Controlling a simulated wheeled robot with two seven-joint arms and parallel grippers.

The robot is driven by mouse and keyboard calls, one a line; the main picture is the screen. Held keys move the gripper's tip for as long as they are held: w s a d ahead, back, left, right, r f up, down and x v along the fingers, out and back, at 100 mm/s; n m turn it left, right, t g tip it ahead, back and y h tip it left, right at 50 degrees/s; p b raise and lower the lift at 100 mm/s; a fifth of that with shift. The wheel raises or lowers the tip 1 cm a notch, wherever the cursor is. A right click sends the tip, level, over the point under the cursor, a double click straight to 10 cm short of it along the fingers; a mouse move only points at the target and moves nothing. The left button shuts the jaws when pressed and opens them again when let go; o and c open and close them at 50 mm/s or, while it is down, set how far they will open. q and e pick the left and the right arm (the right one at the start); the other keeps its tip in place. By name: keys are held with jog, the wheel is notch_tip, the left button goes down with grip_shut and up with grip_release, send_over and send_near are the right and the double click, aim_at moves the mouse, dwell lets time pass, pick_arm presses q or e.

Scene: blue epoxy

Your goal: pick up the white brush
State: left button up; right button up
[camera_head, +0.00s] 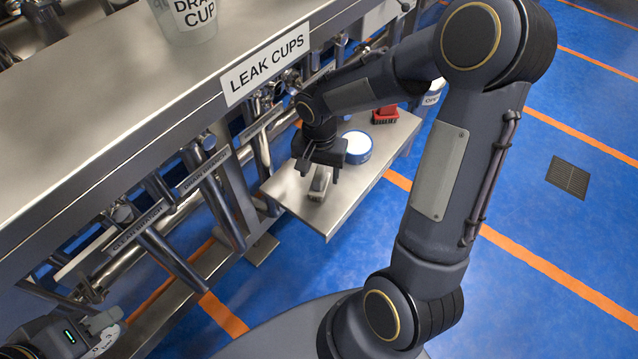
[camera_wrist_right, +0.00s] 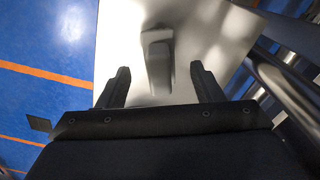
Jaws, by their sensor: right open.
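The white brush (camera_head: 320,183) lies on the small steel shelf (camera_head: 345,205), near its front left end. It looks pale grey-white and is partly hidden by my right gripper (camera_head: 319,168) in the head view. The right gripper hangs just above it, pointing down, open and empty. In the right wrist view, the brush (camera_wrist_right: 158,62) sits between and slightly beyond the two spread fingers, apart from both. My left gripper (camera_head: 104,328) is at the bottom left corner, far from the brush; its fingers are too unclear to tell their state.
A blue-rimmed white round tub (camera_head: 357,147) and a red brush-like item (camera_head: 385,115) stand farther back on the shelf. The steel counter (camera_head: 120,90) with a LEAK CUPS sign (camera_head: 265,65) rises to the left, with pipes beneath. Blue floor lies open to the right.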

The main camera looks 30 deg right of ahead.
aim_at(319, 173)
notch_tip(319, 173, down, 3)
jog(key=shift+f+b, duration=0.15)
jog(key=shift+b, duration=0.2)
jog(key=c, duration=1.2)
jog(key=shift+o, duration=0.2)
jog(key=shift+r, duration=0.2)
jog(key=shift+r, duration=0.25)
notch_tip(319, 173, up, 2)
jog(key=shift+w+r+p, duration=0.1)
jog(key=shift+r+p, duration=0.05)
jog(key=shift+p, duration=0.45)
jog(key=s+d+r+p, duration=0.3)
jog(key=s+d+r, duration=0.2)
jog(key=s+r, duration=0.5)
jog(key=shift+s+d+p, duration=0.2)
jog(key=shift+s+p, duration=0.15)
jog(key=shift+s, duration=1.25)
